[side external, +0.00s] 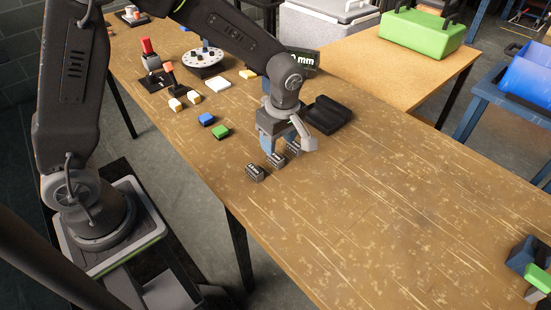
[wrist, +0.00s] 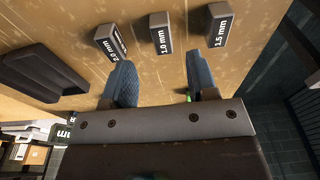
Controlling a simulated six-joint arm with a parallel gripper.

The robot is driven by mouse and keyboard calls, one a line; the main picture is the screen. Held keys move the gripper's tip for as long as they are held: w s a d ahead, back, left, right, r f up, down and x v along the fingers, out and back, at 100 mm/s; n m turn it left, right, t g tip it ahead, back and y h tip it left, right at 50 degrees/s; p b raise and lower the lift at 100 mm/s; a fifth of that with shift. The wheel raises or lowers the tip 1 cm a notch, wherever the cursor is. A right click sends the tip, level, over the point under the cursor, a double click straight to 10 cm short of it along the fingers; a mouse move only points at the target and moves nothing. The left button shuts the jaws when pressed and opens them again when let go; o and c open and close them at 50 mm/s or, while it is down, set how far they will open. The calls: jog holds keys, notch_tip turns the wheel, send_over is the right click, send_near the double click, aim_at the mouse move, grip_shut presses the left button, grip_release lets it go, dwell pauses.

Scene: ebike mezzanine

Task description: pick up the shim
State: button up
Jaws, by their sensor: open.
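Three small dark grey shim blocks stand in a row on the wooden table. In the wrist view their white labels read 2.0 mm (wrist: 111,42), 1.0 mm (wrist: 161,33) and 1.5 mm (wrist: 218,25). In the side view they sit just below and in front of my gripper: the 2.0 mm (side external: 293,149), 1.0 mm (side external: 276,160) and 1.5 mm (side external: 255,174) blocks. My gripper (wrist: 161,77) is open and empty, its blue fingers pointing toward the row, with the 1.0 mm block lying beyond the gap between them. The left finger partly overlaps the 2.0 mm block in view.
A black tray (side external: 327,115) lies behind my gripper. A dark sign (side external: 303,60) ending in "0 mm" is partly hidden by my arm. Blue (side external: 207,119) and green (side external: 220,132) blocks lie left of the gripper. The table's right half is mostly clear.

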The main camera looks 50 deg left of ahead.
aim_at(276, 156)
jog(key=shift+s+a+f, duration=0.1)
jog(key=shift+a+f, duration=0.05)
jog(key=shift+f, duration=1.25)
jog(key=shift+s+a+f, duration=0.1)
jog(key=shift+f, duration=1.25)
grip_shut()
jog(key=shift+r, duration=0.1)
